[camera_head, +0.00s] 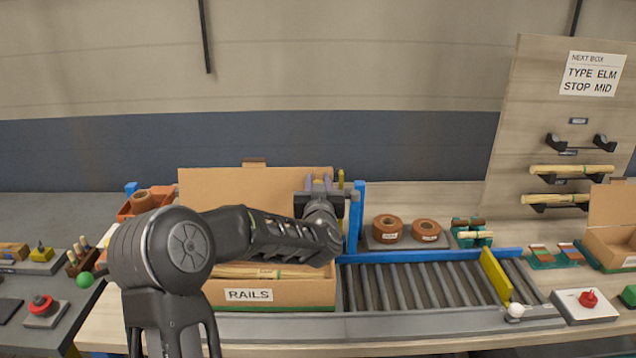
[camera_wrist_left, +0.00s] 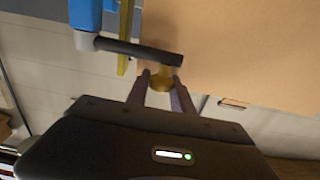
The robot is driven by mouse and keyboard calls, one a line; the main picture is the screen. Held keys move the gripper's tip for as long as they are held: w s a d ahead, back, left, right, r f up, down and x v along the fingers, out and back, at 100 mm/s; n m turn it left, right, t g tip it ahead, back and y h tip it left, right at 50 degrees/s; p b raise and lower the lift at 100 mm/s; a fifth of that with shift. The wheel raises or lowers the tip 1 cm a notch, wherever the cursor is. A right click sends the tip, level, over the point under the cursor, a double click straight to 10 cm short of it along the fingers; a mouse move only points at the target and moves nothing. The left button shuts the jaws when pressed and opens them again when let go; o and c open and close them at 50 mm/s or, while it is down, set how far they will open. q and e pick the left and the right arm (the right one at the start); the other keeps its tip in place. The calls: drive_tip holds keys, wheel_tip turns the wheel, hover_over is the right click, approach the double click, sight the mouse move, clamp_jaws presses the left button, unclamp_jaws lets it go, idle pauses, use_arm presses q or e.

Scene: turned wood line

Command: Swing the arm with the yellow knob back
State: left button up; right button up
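The yellow knob (camera_wrist_left: 161,80) sits at the end of a dark swing arm (camera_wrist_left: 128,47), which reaches right from a blue post (camera_wrist_left: 86,15) in the left wrist view. In the head view the blue post (camera_head: 355,215) stands at the left end of the roller line; the knob is hidden there. My left gripper (camera_head: 319,182) is above the cardboard box marked RAILS (camera_head: 290,294). In the left wrist view its fingers (camera_wrist_left: 160,76) are close together, one on each side of the knob, and appear shut on it. My right gripper is not in view.
The roller conveyor (camera_head: 410,288) has a yellow plate (camera_head: 495,275) across its right part. Brown rolls (camera_head: 388,228) stand behind it. A red button box (camera_head: 585,305) is at the right. The raised box flap (camera_head: 225,190) stands close behind my left arm.

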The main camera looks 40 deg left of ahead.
use_arm(q)
clamp_jaws()
idle(0.9)
